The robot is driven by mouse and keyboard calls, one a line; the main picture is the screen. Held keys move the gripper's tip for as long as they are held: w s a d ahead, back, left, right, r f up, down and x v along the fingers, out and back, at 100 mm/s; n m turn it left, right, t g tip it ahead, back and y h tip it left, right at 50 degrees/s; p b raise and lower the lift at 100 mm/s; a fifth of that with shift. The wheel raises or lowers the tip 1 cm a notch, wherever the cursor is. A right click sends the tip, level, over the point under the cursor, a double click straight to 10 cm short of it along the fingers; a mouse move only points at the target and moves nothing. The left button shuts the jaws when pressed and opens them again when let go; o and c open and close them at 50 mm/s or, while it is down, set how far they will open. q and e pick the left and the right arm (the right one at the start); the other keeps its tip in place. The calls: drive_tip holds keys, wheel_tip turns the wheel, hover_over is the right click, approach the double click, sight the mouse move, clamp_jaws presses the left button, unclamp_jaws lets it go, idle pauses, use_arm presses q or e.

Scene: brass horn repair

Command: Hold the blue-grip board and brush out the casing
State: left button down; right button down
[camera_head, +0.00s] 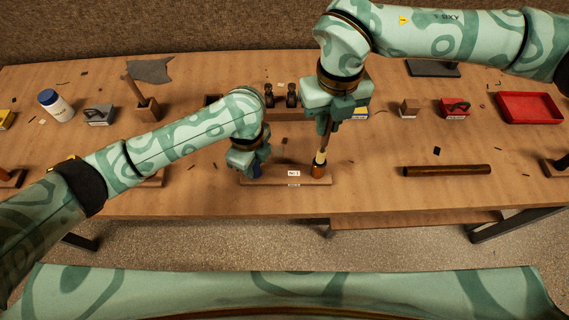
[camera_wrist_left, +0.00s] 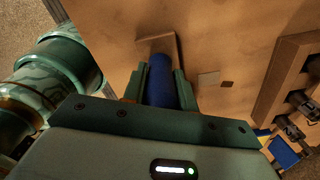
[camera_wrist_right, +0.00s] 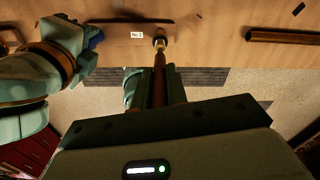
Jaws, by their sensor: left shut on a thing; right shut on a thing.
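The board (camera_head: 280,180) lies near the table's front edge with a "No 1" label. Its blue grip (camera_wrist_left: 160,80) stands at the left end; my left gripper (camera_head: 257,166) is shut around it. The copper-coloured casing (camera_head: 318,170) stands upright at the board's right end. My right gripper (camera_head: 327,122) is above the casing, shut on the brush (camera_wrist_right: 160,78), which points down. The brush's brass-coloured lower end is at the casing's mouth; I cannot tell how deep it reaches.
A brass tube (camera_head: 447,170) lies right of the board. A red tray (camera_head: 530,108), a red box (camera_head: 455,108) and a small wooden block (camera_head: 409,108) stand at back right.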

sight(325, 137)
drive_tip(key=shift+f, duration=2.45)
drive_tip(key=shift+r, duration=2.45)
drive_tip(key=shift+f, duration=2.5)
drive_tip(key=shift+r, duration=0.15)
